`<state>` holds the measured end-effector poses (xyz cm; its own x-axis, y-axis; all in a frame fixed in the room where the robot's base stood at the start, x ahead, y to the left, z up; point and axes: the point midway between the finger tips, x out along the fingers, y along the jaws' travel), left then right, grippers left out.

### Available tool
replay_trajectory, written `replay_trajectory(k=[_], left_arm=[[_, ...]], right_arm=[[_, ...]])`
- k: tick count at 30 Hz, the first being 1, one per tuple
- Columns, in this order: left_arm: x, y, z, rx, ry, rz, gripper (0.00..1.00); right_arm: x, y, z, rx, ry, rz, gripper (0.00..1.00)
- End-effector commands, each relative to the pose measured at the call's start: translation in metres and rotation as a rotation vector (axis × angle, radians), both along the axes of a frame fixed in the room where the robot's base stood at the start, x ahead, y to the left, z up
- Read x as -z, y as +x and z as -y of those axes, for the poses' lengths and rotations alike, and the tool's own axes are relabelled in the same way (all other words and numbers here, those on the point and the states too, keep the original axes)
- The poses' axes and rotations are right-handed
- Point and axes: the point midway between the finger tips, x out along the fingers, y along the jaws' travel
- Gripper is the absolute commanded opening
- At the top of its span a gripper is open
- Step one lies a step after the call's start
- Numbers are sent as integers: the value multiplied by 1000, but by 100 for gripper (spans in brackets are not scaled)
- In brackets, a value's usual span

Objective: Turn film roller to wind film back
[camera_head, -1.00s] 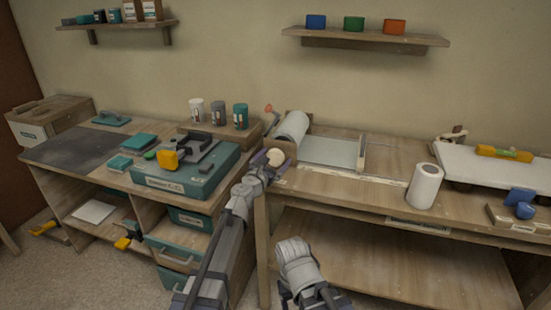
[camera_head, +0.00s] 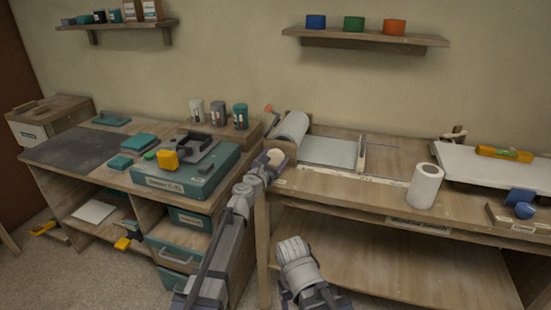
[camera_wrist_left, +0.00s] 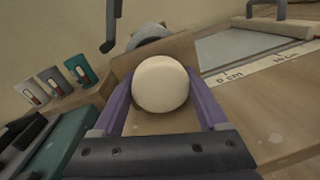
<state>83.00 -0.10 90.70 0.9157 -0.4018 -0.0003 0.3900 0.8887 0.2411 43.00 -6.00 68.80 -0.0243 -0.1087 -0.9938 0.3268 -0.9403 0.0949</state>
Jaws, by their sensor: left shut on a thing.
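The pale film roller (camera_head: 291,127) lies at the left end of the wooden cutting board, with a flat film sheet (camera_head: 328,152) running right from it. A round cream knob (camera_wrist_left: 160,84) sits at the roller's near end; it also shows in the head view (camera_head: 276,156). My left gripper (camera_head: 272,161) is shut on this knob, with its purple fingers on either side of it in the left wrist view. The roller is mostly hidden behind the knob and end board there. My right arm (camera_head: 298,264) is low in front of the bench; its fingers are not clear.
A crossbar (camera_head: 362,153) stands at the sheet's right end. A white paper roll (camera_head: 424,186) stands upright further right. A teal case (camera_head: 188,176) with tools is close left of my left arm. The lower bench shelf (camera_head: 390,260) is clear.

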Motion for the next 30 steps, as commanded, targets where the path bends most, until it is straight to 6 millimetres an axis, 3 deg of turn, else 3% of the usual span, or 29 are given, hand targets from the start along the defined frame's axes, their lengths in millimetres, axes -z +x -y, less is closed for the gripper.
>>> replay_trajectory(k=[11, 30], left_arm=[[-1, 0, 0, 1, 76, 25, 20], [-1, -1, 1, 3, 617, 201, 20]], right_arm=[[-2, 0, 0, 0, 0, 0, 68], [-14, 0, 0, 0, 0, 0, 68]])
